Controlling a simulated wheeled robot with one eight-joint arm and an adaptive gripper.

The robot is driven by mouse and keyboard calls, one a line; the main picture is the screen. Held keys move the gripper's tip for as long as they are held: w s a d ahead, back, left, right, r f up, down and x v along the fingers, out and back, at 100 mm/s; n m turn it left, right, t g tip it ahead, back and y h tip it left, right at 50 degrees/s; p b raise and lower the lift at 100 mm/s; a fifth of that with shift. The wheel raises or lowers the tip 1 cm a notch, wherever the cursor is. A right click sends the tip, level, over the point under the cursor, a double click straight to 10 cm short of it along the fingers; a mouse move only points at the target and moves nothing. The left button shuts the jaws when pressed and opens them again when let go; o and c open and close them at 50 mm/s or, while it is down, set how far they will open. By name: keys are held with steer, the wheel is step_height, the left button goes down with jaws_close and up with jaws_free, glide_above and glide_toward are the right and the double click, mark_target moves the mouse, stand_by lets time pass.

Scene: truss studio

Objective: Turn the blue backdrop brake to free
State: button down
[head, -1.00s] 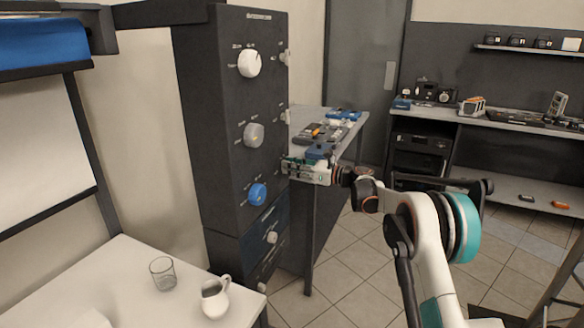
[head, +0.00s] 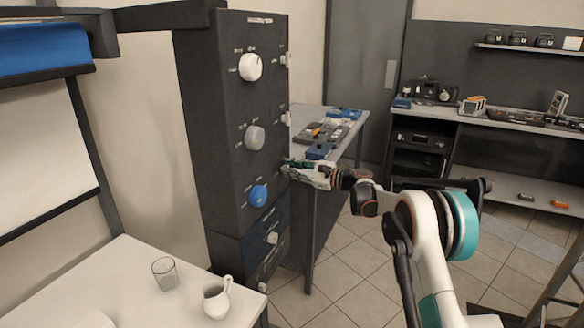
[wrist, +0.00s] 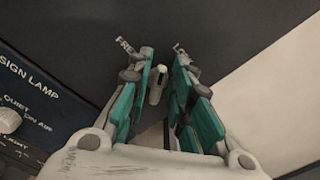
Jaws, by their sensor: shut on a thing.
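The tall dark control panel (head: 218,125) shows a white knob (head: 250,67), a grey knob (head: 254,137) and a blue knob (head: 259,196) down its left column. Smaller pale knobs sit along its right edge, such as the upper one (head: 286,60). My gripper (head: 288,167) is at that edge, level with the blue knob's row, and hides what is there.
Below is a blue "SIGN LAMP" panel (wrist: 35,100) with its own knob (wrist: 9,120). A white table (head: 125,275) at front left holds a glass (head: 165,273) and a jug (head: 217,299). A workbench (head: 300,121) with gear stands behind my gripper. Tiled floor lies open at right.

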steer(key=n, duration=0.7)
steer(key=f+n+p, duration=0.1)
steer(key=n, duration=0.3)
steer(key=shift+s+a, duration=0.1)
steer(key=shift+s, duration=0.15)
steer(key=shift+f, duration=0.1)
stand_by(0.4)
steer(key=c, duration=1.7)
jaws_free()
steer(key=v, duration=1.2)
